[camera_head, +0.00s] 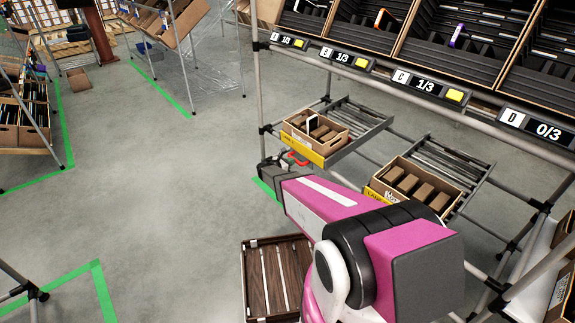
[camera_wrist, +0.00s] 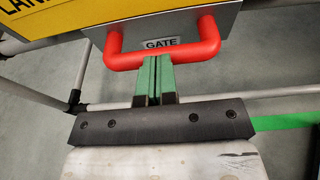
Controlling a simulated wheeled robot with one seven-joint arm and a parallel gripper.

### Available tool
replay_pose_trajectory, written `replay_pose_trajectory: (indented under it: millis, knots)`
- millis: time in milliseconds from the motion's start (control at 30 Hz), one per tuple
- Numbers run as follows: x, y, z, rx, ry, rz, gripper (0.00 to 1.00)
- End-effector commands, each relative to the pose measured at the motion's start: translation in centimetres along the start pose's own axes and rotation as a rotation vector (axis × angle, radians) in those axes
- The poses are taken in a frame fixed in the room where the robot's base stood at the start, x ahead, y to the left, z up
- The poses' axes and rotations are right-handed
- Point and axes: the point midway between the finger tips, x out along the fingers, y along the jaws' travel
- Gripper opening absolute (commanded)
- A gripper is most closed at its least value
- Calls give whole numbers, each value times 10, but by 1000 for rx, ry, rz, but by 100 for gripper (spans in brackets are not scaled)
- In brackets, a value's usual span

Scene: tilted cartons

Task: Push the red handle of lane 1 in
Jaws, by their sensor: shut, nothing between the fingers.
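The red handle (camera_wrist: 165,55) is a U-shaped bar on a grey plate marked GATE (camera_wrist: 161,43), at the top of the wrist view. It sits below a yellow lane sign (camera_wrist: 60,15), whose visible letters read LAN. My gripper (camera_wrist: 158,62) is shut and empty, with green fingertips at the middle of the handle's bar. I cannot tell whether they touch it. In the head view the red handle (camera_head: 298,159) shows small, partly hidden, under the left carton's yellow sign (camera_head: 303,147). My gripper (camera_head: 285,163) is beside it there, mostly hidden by my arm.
A carton with brown boxes (camera_head: 333,134) stands on the left sloped lane. Another such carton (camera_head: 420,173) is on the right lane. Grey rack tubes (camera_wrist: 285,93) run close behind the gripper. A slatted wooden pallet (camera_head: 272,285) lies below. The floor at left is open.

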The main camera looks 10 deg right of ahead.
Motion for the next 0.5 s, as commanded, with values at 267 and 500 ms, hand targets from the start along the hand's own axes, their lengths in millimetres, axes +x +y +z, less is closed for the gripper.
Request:
replay_pose_trajectory:
  millis: [267,500]
  knots:
    - [3,1,2,-1,-6,-2,0]
    - [-20,-4,3,-1,-3,-1,0]
